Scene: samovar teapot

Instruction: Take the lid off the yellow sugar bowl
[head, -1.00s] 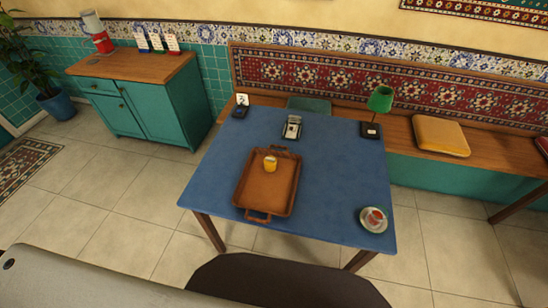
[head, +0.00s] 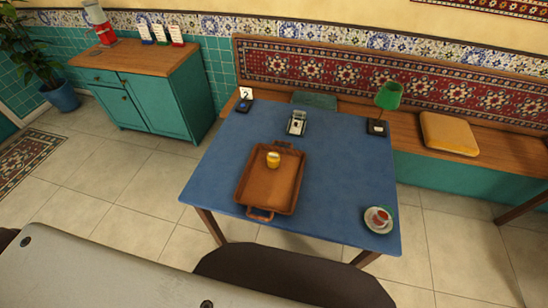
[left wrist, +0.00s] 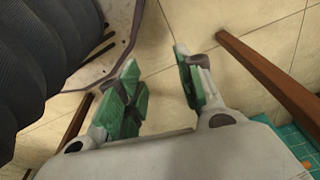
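The small yellow sugar bowl (head: 273,160) stands on the brown tray (head: 247,182), on the blue table (head: 330,190). It is too small in the head view to tell its lid from its body. Neither gripper shows in the head view. My left gripper (left wrist: 157,78) shows in the left wrist view with its green-padded fingers apart and nothing between them. Tiled floor lies beyond it, and the bowl is not in that view. My right gripper is in no view.
The table also holds a glass on a saucer (head: 378,219), a green lamp (head: 388,97), a metal dispenser (head: 297,122) and a number card (head: 245,93). A dark rounded shape (head: 290,275) lies before the near edge. A wooden leg (left wrist: 265,75) stands near my left gripper.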

